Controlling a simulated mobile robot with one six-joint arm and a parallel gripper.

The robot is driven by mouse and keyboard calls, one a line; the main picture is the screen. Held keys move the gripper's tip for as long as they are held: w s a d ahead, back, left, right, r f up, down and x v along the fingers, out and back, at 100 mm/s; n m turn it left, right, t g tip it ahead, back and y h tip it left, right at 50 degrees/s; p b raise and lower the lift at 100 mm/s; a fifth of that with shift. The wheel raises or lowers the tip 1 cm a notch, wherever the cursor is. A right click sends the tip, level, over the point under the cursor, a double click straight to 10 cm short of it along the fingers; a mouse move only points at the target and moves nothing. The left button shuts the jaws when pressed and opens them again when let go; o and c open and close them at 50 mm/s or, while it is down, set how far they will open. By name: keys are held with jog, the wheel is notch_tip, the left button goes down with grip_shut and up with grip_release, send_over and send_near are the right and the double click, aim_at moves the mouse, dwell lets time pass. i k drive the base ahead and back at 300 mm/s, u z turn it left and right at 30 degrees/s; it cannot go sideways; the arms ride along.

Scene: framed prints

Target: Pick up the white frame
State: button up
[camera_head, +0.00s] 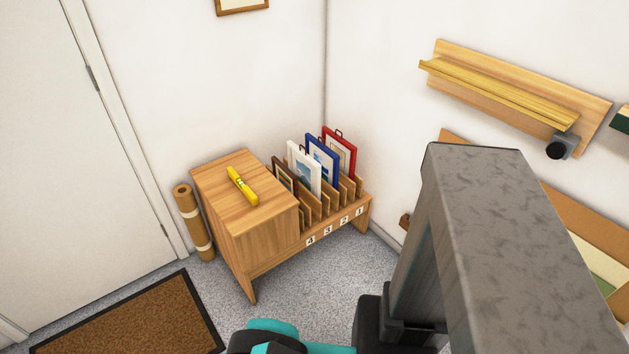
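The white frame (304,168) stands upright in a slotted wooden rack (272,262), holding a print with blue in it. It is between a dark brown frame (285,174) on its left and a blue frame (322,158) on its right. A red frame (340,150) stands at the far right end. The lower part of the white frame is hidden behind the rack's dividers. My gripper is not in view; only grey, black and teal parts of my own body show at the bottom and right, well apart from the rack.
The rack's front has number labels 4 to 1. A yellow spirit level (242,186) lies on the cabinet top (220,184). A rolled brown tube (193,222) leans beside it. A brown doormat (135,322) lies front left. A wooden shelf (510,92) hangs on the right wall.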

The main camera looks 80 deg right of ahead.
aim_at(308, 170)
jog(key=u, duration=0.1)
jog(key=k, duration=0.95)
jog(key=z, duration=1.1)
jog(key=k, duration=0.6)
jog(key=u, duration=0.2)
jog(key=i, duration=0.5)
jog(key=z, duration=0.05)
